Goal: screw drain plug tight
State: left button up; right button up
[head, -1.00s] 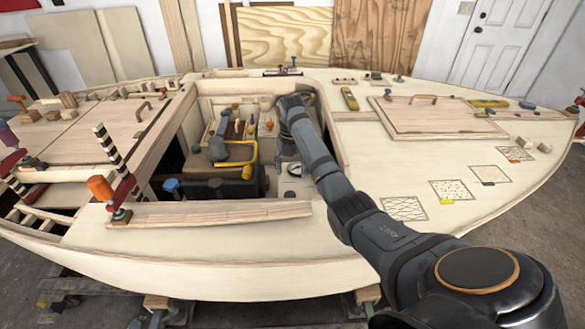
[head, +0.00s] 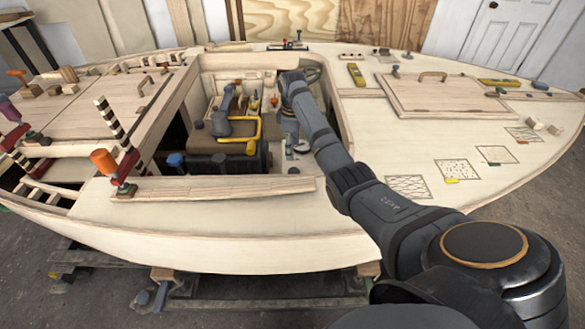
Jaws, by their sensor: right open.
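My right arm reaches over the deck into the open cockpit well of the plywood hull (head: 220,240). My right gripper (head: 290,138) points down inside the well, and it is open. Its fingertips are small and partly hidden by my own arm. I cannot make out the drain plug; the well floor under and behind the gripper is partly hidden. A small round white dial (head: 302,146) lies just right of the gripper. My left gripper is not in view.
A yellow-handled tool (head: 257,130) and a dark box (head: 205,163) sit left of the gripper in the well. The well's wooden edges surround my arm. Orange-handled clamps (head: 103,160) stand at the left. A hatch lid (head: 440,95) lies on the right deck.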

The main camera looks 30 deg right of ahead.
aim_at(292, 171)
notch_tip(292, 171, down, 11)
jog(key=shift+r+b, duration=0.2)
jog(key=shift+b, duration=0.4)
jog(key=c, duration=1.1)
jog(key=shift+c, duration=0.2)
